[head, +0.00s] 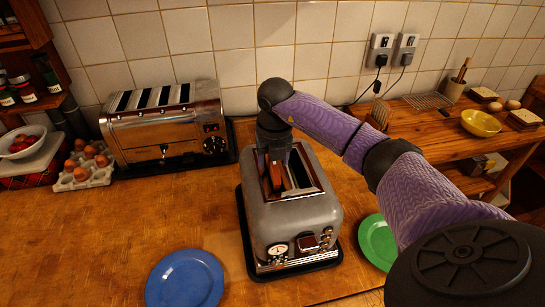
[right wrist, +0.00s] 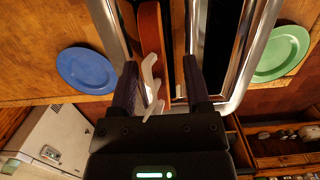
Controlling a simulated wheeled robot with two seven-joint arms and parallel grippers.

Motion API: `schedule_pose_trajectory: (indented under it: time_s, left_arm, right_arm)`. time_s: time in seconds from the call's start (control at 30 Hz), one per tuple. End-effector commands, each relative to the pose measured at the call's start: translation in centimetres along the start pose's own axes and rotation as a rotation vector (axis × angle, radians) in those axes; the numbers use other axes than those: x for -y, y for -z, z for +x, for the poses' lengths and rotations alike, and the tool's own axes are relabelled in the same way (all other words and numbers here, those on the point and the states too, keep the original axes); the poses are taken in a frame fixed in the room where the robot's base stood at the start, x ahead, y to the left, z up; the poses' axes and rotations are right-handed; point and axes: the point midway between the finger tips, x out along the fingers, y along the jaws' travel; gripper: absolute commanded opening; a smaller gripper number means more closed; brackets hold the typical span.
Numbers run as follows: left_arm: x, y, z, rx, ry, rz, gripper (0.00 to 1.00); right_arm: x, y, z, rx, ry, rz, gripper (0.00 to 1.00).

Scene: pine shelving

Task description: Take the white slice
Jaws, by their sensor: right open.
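A grey two-slot toaster (head: 288,218) stands on a dark tray in the middle of the counter. A slice with a brown crust (head: 276,180) sticks up in its left slot; no white face of it shows here. The slice's brown edge (right wrist: 151,28) also shows in the right wrist view, with a small pale, branching shape (right wrist: 151,85) beside it that I cannot identify. My right gripper (head: 274,158) points down over the toaster at the slice. Its fingers (right wrist: 160,82) are apart, with the slice's edge between them; contact cannot be told. My left gripper is not in view.
A chrome toaster (head: 168,122) stands at the back left, beside eggs in a carton (head: 83,170) and a bowl (head: 20,142). A blue plate (head: 185,279) and a green plate (head: 378,242) flank the grey toaster.

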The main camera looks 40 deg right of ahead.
Motion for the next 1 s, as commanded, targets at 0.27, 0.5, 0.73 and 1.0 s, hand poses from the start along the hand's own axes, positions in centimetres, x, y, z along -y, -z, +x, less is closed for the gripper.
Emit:
schedule_pose_trajectory:
  time_s: [0.27, 0.5, 0.73, 1.0]
  left_arm:
    - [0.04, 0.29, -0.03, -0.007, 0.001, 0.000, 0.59]
    - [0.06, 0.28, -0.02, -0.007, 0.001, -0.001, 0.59]
    - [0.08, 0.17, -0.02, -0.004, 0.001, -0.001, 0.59]
    - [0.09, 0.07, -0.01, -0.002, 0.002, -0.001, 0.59]
  right_arm:
    - [-0.03, 0.00, -0.06, 0.000, -0.001, -0.001, 0.34]
    - [-0.03, 0.00, -0.08, 0.000, -0.001, -0.001, 0.00]
    - [-0.04, 0.00, -0.09, 0.000, -0.001, -0.001, 0.00]
    - [-0.04, 0.00, -0.09, 0.000, -0.001, -0.001, 0.00]
